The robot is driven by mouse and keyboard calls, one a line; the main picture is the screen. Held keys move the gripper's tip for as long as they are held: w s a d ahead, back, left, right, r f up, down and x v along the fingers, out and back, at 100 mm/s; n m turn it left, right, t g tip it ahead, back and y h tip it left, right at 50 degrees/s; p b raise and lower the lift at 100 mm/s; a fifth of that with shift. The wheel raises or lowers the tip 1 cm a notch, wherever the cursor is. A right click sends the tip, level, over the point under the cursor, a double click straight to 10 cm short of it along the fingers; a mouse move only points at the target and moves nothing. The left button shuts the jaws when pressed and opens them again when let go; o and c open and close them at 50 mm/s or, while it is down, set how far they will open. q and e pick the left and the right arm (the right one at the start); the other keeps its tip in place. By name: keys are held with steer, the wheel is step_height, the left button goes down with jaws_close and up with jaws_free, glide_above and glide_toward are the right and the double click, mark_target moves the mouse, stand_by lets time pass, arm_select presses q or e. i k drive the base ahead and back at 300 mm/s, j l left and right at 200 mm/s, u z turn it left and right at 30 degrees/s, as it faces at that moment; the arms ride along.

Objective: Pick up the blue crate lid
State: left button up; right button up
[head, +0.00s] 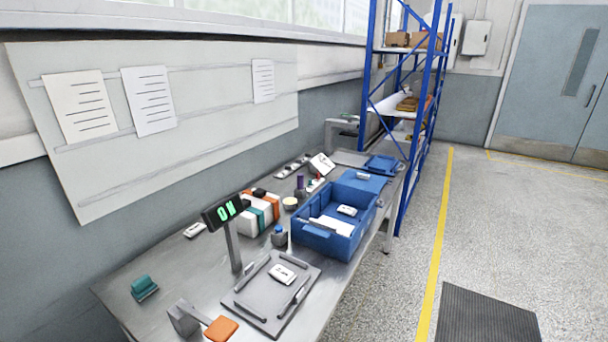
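A blue flat-topped piece (366,182) that looks like the crate lid lies on the bench just behind the open blue crate (322,243). A small pale item or label shows on its top. I cannot tell whether it touches the crate. The crate is open at the top and holds white items, one a small white device (347,210). Neither of my grippers is in view.
A second, smaller blue tray-like piece (382,164) lies farther back. A grey fixture plate (250,296) with a white device (282,274) lies in front, by a display post (223,211) reading "ON".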

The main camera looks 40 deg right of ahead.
mark_target(374, 184)
steer(key=z, duration=1.55)
